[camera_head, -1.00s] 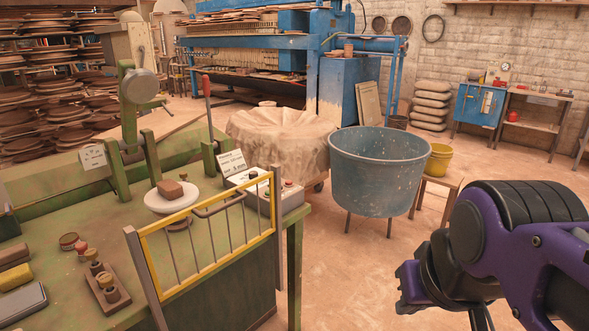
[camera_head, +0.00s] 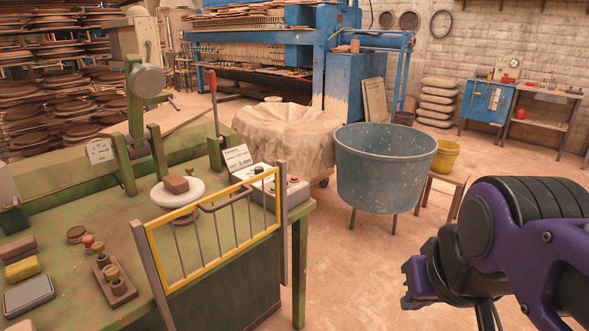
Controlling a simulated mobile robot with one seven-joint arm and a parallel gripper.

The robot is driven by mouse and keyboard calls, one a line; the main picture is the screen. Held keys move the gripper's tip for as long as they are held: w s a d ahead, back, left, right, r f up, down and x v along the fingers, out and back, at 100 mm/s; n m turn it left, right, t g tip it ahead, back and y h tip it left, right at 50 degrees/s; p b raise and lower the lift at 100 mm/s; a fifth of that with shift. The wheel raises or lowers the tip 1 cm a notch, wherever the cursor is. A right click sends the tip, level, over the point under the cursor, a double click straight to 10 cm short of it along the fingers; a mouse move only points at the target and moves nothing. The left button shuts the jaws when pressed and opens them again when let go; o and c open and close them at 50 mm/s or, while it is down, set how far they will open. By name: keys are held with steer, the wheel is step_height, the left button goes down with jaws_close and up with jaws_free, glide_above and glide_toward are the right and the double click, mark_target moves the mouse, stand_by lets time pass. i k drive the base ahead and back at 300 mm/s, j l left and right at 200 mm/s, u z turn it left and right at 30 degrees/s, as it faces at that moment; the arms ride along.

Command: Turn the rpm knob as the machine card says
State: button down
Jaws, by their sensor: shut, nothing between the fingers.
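A grey control box (camera_head: 289,187) sits at the right end of the green machine table, partly behind the yellow guard gate. It bears a dark knob (camera_head: 259,171) and a red button (camera_head: 292,178). Whether the dark knob is the rpm knob cannot be read. A white machine card (camera_head: 237,158) stands at the box's left; its text is too small to read. My purple and black gripper (camera_head: 412,284) is at the lower right, apart from the box and over the floor. It is shut and empty.
The yellow barred gate (camera_head: 213,266) stands in front of the table's right part. A white disc with a brown block (camera_head: 177,184) lies behind it. A blue tub (camera_head: 381,194) stands right of the box, with open floor in front.

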mark_target(259, 169)
steer(key=u, duration=0.55)
steer(key=i+l+u, duration=0.25)
steer(key=u, duration=0.15)
steer(key=i+l+u, duration=0.5)
steer(key=l, duration=0.25)
steer(key=i+l+u, duration=0.15)
steer(key=l, duration=0.2)
steer(key=i+l, duration=0.1)
steer(key=l, duration=0.15)
steer(key=i+l, duration=0.1)
steer(key=l, duration=0.2)
steer(key=i+l, duration=0.15)
steer(key=l, duration=0.35)
steer(key=k+l, duration=0.15)
steer(key=l, duration=0.15)
steer(key=i, duration=0.35)
steer(key=j+u, duration=0.05)
